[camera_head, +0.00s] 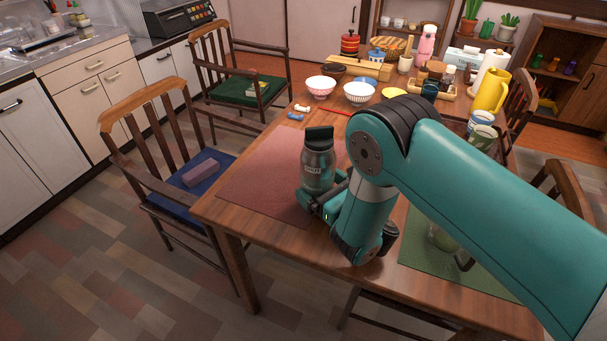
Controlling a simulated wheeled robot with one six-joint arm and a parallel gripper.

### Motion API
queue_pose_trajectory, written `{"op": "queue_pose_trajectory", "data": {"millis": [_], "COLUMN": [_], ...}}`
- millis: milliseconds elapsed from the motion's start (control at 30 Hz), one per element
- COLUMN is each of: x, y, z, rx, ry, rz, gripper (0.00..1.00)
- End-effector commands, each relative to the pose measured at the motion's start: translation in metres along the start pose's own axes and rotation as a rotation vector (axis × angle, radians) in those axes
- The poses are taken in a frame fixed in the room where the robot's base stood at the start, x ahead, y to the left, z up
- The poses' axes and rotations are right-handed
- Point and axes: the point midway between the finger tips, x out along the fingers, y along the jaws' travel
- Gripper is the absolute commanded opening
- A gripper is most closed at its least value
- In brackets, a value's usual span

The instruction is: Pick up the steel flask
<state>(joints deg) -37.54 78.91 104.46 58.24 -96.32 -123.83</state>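The steel flask (317,168) is grey with a dark lid and stands upright over the red-brown placemat (262,178) on the wooden table. My gripper (319,201) is low at the flask, with its teal and dark parts in front of the flask's lower end and beside it on the right. The flask's base is hidden, so I cannot tell whether it rests on the mat or whether the fingers are closed on it. My arm comes in from the right.
Two bowls (359,93), a yellow pitcher (491,93), a pink bottle (425,46) and cups stand toward the table's back. A glass mug (443,236) is on the green placemat (421,258), partly behind my arm. Chairs surround the table. The red-brown mat's left part is clear.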

Motion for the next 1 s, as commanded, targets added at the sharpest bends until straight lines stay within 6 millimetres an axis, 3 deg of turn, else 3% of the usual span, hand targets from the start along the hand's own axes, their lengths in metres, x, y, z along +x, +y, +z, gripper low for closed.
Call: {"op": "queue_pose_trajectory", "data": {"millis": [100,400,433,1000], "x": [0.0024,0.0035,0.0034,0.0034], "y": [0.0061,0.0085,0.0083,0.0056], "z": [-0.0003,-0.0001,-0.0001,0.0067], "rx": [-0.001,0.000,0.000,-0.001], "ry": [0.000,-0.001,-0.001,-0.006], "rz": [0.010,0.014,0.014,0.011], "gripper": [1.00,0.31,0.27,0.27]}}
